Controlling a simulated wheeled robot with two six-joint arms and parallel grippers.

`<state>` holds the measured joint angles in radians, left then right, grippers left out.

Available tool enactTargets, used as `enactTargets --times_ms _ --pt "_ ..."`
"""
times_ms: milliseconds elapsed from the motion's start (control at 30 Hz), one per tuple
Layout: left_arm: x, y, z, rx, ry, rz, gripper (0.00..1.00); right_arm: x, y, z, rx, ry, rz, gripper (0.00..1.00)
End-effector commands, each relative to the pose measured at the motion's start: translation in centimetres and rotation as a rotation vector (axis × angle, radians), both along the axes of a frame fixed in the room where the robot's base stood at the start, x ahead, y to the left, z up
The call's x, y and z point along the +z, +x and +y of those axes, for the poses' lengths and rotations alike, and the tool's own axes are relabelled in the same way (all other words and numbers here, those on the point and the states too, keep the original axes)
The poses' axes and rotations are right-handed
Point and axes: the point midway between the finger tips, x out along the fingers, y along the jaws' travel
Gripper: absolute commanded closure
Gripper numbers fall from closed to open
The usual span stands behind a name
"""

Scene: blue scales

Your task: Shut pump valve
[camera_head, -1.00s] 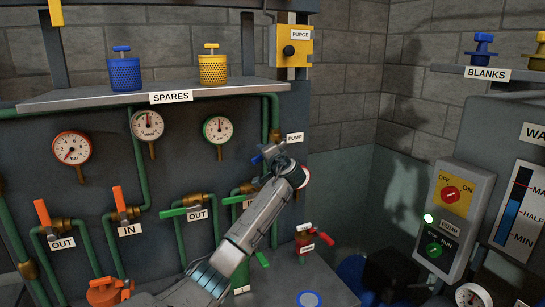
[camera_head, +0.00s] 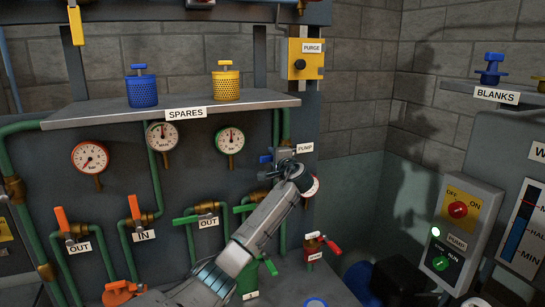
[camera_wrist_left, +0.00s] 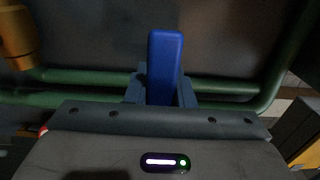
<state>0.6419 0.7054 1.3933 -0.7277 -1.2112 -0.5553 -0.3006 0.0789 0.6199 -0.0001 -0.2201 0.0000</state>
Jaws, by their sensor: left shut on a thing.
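The pump valve's blue handle (camera_head: 266,158) shows beside the PUMP label (camera_head: 305,147) on the dark panel. My left gripper (camera_head: 276,165) is at this valve and hides most of its body. In the left wrist view the blue handle (camera_wrist_left: 165,66) stands upright between the two fingers of my left gripper (camera_wrist_left: 160,90), and the gripper is shut on it. A green pipe (camera_wrist_left: 225,86) runs across behind the handle. My right gripper is not in view.
Other valves with orange handles (camera_head: 135,207) and green handles (camera_head: 197,216) are left of my left arm. A red-handled valve (camera_head: 318,245) stands to its right. The spares shelf (camera_head: 120,111) is above, and a pump switch box (camera_head: 452,236) is at the right.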

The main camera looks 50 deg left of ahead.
Motion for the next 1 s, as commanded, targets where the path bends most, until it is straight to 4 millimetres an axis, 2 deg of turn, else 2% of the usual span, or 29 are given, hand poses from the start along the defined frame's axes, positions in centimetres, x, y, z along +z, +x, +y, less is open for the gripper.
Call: enactTargets --times_ms 200,233,333,667,767,1000 --pt "0.1 0.0 0.0 -0.001 0.002 0.001 1.0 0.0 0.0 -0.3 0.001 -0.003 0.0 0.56" --pt "0.1 0.0 0.0 -0.001 0.002 0.001 0.74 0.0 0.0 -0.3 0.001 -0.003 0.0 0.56" --pt "0.1 0.0 0.0 0.0 0.002 0.001 0.56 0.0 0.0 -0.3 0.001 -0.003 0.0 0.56" --pt "0.0 -0.1 -0.3 0.0 0.002 -0.001 0.56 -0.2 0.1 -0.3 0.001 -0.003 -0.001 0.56" --pt "-0.2 -0.3 -1.3 -0.001 0.002 -0.001 0.56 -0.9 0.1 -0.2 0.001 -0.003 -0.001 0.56" --pt "-0.5 -1.6 -5.9 -0.004 0.001 -0.003 0.56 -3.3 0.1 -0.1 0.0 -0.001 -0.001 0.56"
